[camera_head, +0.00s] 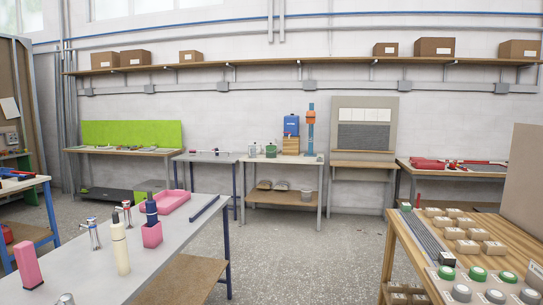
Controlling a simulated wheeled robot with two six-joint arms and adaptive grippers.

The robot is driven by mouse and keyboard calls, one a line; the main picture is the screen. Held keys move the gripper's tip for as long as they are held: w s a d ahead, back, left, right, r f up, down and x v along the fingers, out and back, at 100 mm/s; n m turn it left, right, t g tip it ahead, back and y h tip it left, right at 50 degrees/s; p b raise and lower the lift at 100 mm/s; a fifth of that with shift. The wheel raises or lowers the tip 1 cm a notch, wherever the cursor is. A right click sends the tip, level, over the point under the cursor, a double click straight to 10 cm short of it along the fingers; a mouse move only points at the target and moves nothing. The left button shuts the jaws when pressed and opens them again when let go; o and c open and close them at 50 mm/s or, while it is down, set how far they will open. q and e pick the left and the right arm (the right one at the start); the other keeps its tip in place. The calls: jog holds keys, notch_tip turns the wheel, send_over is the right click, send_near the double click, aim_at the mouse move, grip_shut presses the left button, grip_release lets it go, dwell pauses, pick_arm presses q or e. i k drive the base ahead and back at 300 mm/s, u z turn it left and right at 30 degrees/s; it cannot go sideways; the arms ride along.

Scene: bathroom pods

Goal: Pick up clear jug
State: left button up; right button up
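I cannot make out a clear jug for certain. A small pale, jug-like vessel (252,150) stands on the far bench at the back wall, too small to tell its material. A similar vessel with a greenish tint (271,150) stands just right of it. A shiny grey object (66,299) is cut off by the bottom edge on the near left table. Neither of my grippers is in view.
The near left table (95,270) holds cream and dark-topped bottles, metal taps, pink blocks and a pink tray (165,203). A wooden bench (425,272) with several small boxes and green-topped jars stands at right. The speckled floor (310,260) between them is clear.

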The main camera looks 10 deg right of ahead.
aim_at(252, 148)
jog(key=z, duration=0.2)
jog(key=i, duration=7.65)
jog(key=u, duration=1.9)
jog(key=i, duration=1.35)
jog(key=z, duration=0.6)
